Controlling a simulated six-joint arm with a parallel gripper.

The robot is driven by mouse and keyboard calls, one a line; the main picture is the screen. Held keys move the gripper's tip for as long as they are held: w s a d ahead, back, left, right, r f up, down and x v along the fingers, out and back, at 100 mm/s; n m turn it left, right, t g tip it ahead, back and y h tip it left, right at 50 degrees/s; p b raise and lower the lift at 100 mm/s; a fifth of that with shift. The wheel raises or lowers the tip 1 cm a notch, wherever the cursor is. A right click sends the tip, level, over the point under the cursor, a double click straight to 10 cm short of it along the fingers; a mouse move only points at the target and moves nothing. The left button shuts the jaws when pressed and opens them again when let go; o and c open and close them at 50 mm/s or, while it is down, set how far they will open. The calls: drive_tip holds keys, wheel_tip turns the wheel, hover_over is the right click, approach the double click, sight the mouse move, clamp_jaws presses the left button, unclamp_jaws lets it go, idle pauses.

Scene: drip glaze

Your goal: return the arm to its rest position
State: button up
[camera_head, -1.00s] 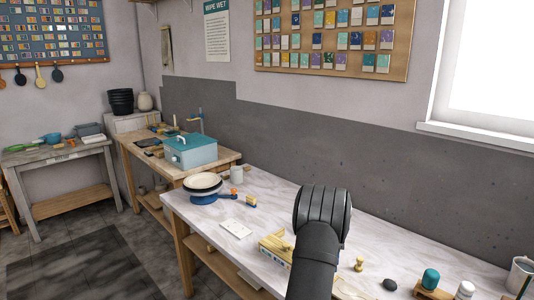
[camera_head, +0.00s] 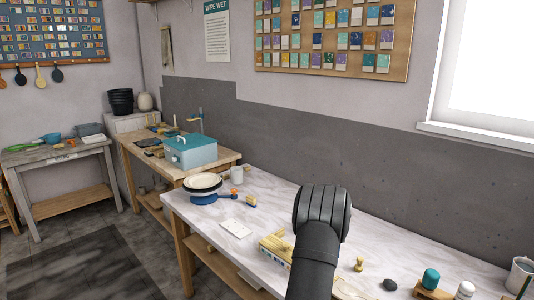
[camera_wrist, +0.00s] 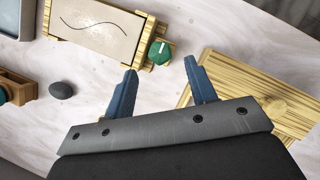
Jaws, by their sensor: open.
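My gripper (camera_wrist: 161,68) shows in the wrist view with its two blue fingers apart and nothing between them. It hangs above the pale marbled worktop (camera_head: 285,195). In the head view my black arm reaches over this worktop and hides part of it; my fingers cannot be seen there. Beyond the fingertips in the wrist view lies a wood-framed pale slab (camera_wrist: 95,25) with a dark curved line. A round green piece (camera_wrist: 159,52) sits at the frame's corner, close to the fingertips.
A slatted wooden board (camera_wrist: 250,95) lies to the right of the fingers in the wrist view. A dark pebble (camera_wrist: 61,90) lies left.

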drive_tip(key=a+v, duration=0.1)
drive_tip(key=v, duration=1.2)
drive_tip(key=x, duration=1.2)
drive_tip(key=d+x, duration=0.1)
drive_tip(key=x, duration=0.5)
drive_tip(key=shift+w+a+r+n, duration=0.1)
drive_tip(key=shift+r+n, duration=0.05)
drive_tip(key=shift+n, duration=0.45)
drive_tip(key=n+h, duration=0.1)
drive_tip(key=n, duration=0.2)
drive_tip(key=n+h, duration=0.1)
drive_tip(key=n, duration=0.2)
drive_tip(key=shift+a+h, duration=0.25)
drive_tip(key=shift+h, duration=0.15)
drive_tip(key=n, duration=0.2)
drive_tip(key=n+t+h, duration=0.1)
drive_tip(key=n, duration=0.1)
drive_tip(key=shift+s+a, duration=0.1)
drive_tip(key=shift+s, duration=0.1)
drive_tip(key=shift+s+n+t+h, duration=0.1)
drive_tip(key=shift+n+t+h, duration=0.55)
drive_tip(key=shift+n, duration=1.35)
